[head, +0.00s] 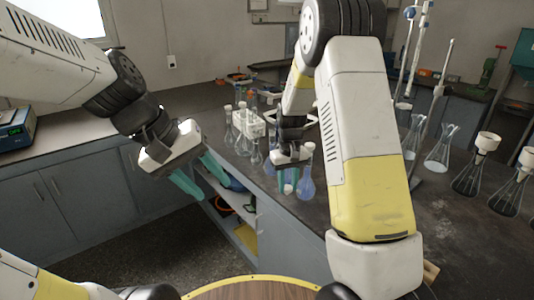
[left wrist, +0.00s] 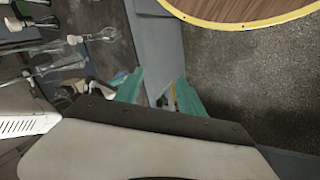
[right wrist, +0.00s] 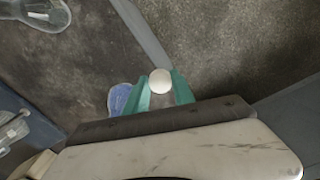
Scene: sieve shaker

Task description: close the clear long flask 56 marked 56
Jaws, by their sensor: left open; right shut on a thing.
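My right gripper (head: 288,186) points down at the bench's front edge, shut on a round white stopper (right wrist: 160,81) between its teal fingers in the right wrist view. A long-necked flask with blue liquid (head: 307,187) and a white top stands just right of it. Its blue body also shows beside the left finger in the right wrist view (right wrist: 119,98). Several clear stoppered flasks (head: 241,143) stand behind and left of the gripper. I cannot read a 56 on any flask. My left gripper (head: 212,186) is open and empty, in front of the bench's open shelf.
A white rack (head: 248,124) stands among the clear flasks. Conical flasks with funnels (head: 473,172) and stands are at the right of the dark bench (head: 440,215). A round wooden top with a yellow rim (head: 260,288) is at the bottom. Open floor lies at the left.

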